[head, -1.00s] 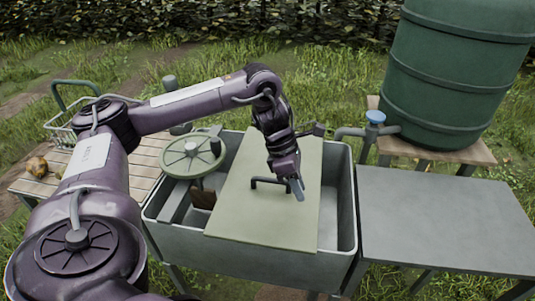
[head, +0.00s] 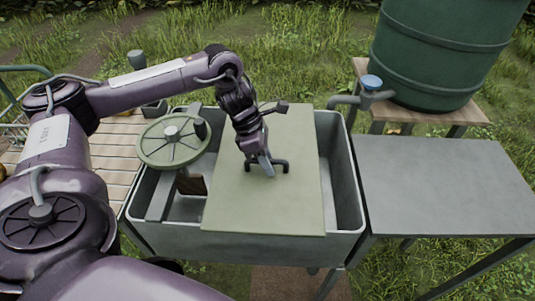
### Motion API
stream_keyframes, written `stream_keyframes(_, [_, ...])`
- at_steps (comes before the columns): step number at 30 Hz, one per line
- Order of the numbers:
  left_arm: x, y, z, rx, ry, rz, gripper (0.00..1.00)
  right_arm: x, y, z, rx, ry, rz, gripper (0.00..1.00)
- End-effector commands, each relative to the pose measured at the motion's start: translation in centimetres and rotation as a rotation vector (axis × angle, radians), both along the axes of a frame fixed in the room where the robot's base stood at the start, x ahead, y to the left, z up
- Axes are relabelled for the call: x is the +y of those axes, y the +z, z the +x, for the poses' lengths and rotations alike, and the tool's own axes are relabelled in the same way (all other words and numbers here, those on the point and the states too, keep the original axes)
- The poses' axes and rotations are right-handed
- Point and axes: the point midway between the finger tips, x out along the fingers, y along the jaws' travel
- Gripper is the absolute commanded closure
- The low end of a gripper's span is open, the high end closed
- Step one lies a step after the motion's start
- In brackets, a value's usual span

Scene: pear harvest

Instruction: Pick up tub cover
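The tub cover (head: 272,207) is a flat pale green board with a dark bar handle (head: 281,165) near its middle. It lies across the grey tub (head: 344,190), leaving open gaps at the left and right. My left gripper (head: 265,167) points down at the handle, its fingers at the bar's left part. The fingers overlap in this view, so I cannot tell whether they are closed on the bar. My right gripper is not in view.
A green hand wheel (head: 172,141) stands over the tub's left side. A blue-topped tap (head: 371,84) reaches toward the tub from a green barrel (head: 435,60). A bare grey table (head: 445,185) adjoins on the right. A slatted wooden table (head: 115,150) is at left.

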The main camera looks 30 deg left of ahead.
Motion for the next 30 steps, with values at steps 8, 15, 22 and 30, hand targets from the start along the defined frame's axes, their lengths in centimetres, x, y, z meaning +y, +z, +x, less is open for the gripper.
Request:
stream_keyframes(8, [0.0, -0.1, 0.0, -0.001, 0.001, 0.000, 0.84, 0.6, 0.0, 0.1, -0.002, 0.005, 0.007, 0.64])
stream_keyframes(15, [0.0, 0.0, 0.1, -0.002, 0.001, 0.000, 1.00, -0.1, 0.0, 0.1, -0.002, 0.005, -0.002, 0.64])
stream_keyframes(22, [0.0, 0.1, 0.2, -0.005, 0.001, -0.001, 1.00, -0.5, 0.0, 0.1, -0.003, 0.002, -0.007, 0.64])
stream_keyframes(30, [0.0, 0.8, 0.2, -0.007, 0.000, -0.002, 1.00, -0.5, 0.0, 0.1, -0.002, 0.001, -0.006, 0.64])
